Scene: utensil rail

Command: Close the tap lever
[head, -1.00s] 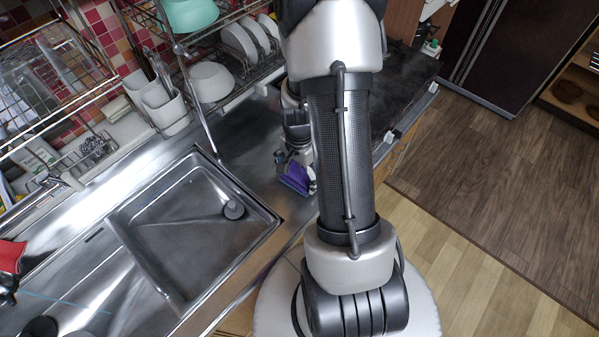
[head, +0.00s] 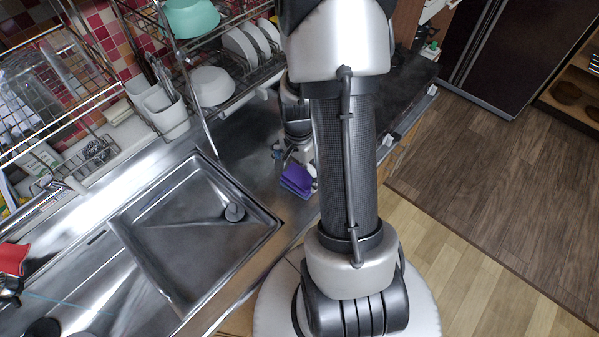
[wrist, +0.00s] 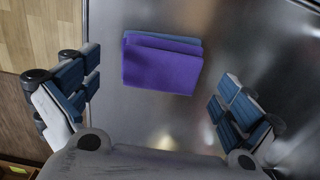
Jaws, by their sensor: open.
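The tap (head: 68,185) is at the left of the head view, behind the sink, with a pale spout pointing toward the basin. Its lever is too small to make out clearly, so I cannot tell its position. The tap does not show in the wrist view. My gripper (head: 288,158) is over the counter to the right of the sink, well apart from the tap. In the wrist view my gripper (wrist: 160,70) has its two blue-padded fingers wide apart, with nothing held between them.
A purple cloth or sponge (head: 297,180) lies on the counter by my gripper; it also shows in the wrist view (wrist: 162,66). The sink (head: 190,235) is open. A dish rack (head: 235,75) with bowls and plates and a utensil holder (head: 160,105) stand behind.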

